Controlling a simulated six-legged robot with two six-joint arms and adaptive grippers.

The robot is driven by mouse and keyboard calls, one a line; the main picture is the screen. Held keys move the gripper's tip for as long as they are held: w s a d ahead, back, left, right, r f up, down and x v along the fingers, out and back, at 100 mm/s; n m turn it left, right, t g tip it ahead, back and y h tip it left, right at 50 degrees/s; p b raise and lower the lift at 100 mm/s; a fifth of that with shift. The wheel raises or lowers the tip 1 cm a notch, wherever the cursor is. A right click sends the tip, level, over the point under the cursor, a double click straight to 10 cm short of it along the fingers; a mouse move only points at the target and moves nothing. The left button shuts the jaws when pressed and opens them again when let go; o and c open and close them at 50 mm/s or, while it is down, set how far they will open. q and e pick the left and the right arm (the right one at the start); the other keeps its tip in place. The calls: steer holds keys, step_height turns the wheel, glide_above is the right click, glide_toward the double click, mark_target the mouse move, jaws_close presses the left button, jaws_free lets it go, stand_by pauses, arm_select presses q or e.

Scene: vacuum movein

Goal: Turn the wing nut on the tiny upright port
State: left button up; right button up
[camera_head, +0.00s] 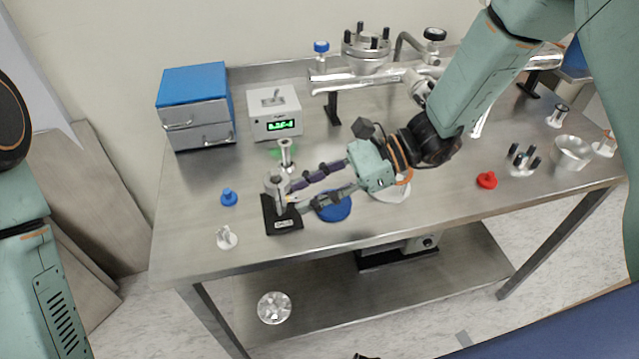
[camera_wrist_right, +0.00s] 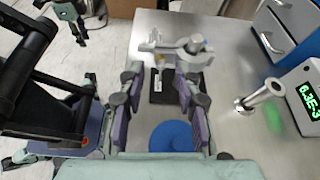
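The tiny upright port (camera_head: 276,188) is a short grey metal cylinder on a black labelled base (camera_head: 284,226), at the table's front left. In the right wrist view the port (camera_wrist_right: 196,58) has a bluish top and side arms. A small yellowish piece (camera_wrist_right: 160,62), perhaps the wing nut, lies between my fingertips in that view. My right gripper (camera_head: 304,194) is open, its purple-padded fingers reaching to the port's right side. I cannot tell if they touch it. My left gripper is outside the head view; a dark-fingered gripper (camera_wrist_right: 72,14), seemingly mine, shows small in the wrist view.
A blue disc (camera_head: 333,207) lies under the right gripper. A flanged metal post (camera_head: 286,155) stands behind the port, and a blue knob (camera_head: 229,197) and small metal fitting (camera_head: 227,238) stand left. A gauge box (camera_head: 274,112) and blue-topped drawers (camera_head: 197,105) stand behind.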

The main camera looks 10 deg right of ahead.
steer(key=v, duration=1.2)
stand_by(0.4)
